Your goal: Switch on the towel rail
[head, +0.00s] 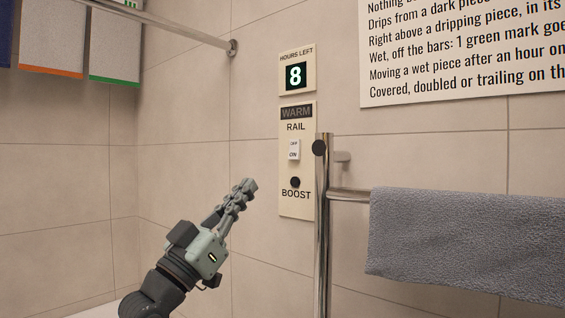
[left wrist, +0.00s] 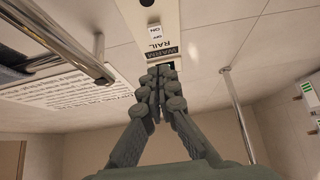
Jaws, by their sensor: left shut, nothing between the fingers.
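The towel rail's control panel (head: 297,205) is a cream plate on the tiled wall. It has a dark WARM sign (head: 296,112), a small white OFF/ON switch (head: 294,149) under the word RAIL, and a black BOOST button (head: 295,182). Which way the switch is set is too small to tell. My left gripper (head: 250,185) is shut and empty, left of and below the switch, apart from it in the picture. In the left wrist view, the fingertips (left wrist: 162,72) overlap the panel's WARM end, with the switch (left wrist: 155,30) beyond. My right gripper is out of view.
The upright chrome post (head: 323,240) of the towel rail stands close right of the panel, and a grey towel (head: 465,240) hangs on its bar. A display (head: 296,76) above reads 8. A printed notice (head: 460,55) is at upper right. Open tiled wall lies left.

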